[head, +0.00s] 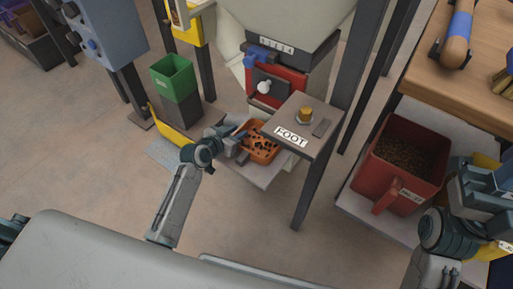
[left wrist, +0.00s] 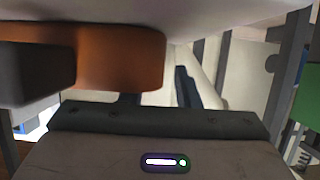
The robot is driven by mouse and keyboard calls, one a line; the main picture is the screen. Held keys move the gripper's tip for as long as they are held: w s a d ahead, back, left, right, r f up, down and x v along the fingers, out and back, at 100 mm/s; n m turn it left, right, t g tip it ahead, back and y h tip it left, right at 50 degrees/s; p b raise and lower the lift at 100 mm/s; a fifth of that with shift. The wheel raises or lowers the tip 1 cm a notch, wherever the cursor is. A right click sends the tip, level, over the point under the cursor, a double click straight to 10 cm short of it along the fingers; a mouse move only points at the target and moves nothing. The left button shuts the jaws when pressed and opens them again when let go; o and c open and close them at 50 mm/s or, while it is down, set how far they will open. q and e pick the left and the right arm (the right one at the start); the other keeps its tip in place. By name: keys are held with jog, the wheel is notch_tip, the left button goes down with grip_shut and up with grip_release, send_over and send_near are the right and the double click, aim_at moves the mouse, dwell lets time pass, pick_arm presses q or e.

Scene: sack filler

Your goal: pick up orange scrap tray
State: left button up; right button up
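The orange scrap tray (head: 271,154) holds dark bits and sits on a pale platform, partly under the FOOT plate. My left gripper (head: 243,138) is at the tray's left edge, its fingertips overlapping the rim. In the left wrist view, the orange tray wall (left wrist: 125,60) is very close, with a dark finger-like block in front of it at the left. Whether the fingers are closed on the rim cannot be told. My right gripper (head: 488,190) is at the right edge, away from the tray, with its fingers unclear.
The grey FOOT plate (head: 308,125) on a dark post overhangs the tray's right side. A green bin (head: 172,78) stands to the left. A red container (head: 400,165) of grain stands at right, below a wooden bench (head: 470,85).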

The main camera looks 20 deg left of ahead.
pick_arm(q)
jog(key=shift+w+d+f, duration=0.15)
jog(key=shift+w+f, duration=0.15)
jog(key=shift+w, duration=0.3)
grip_shut()
jog(key=shift+r, duration=0.15)
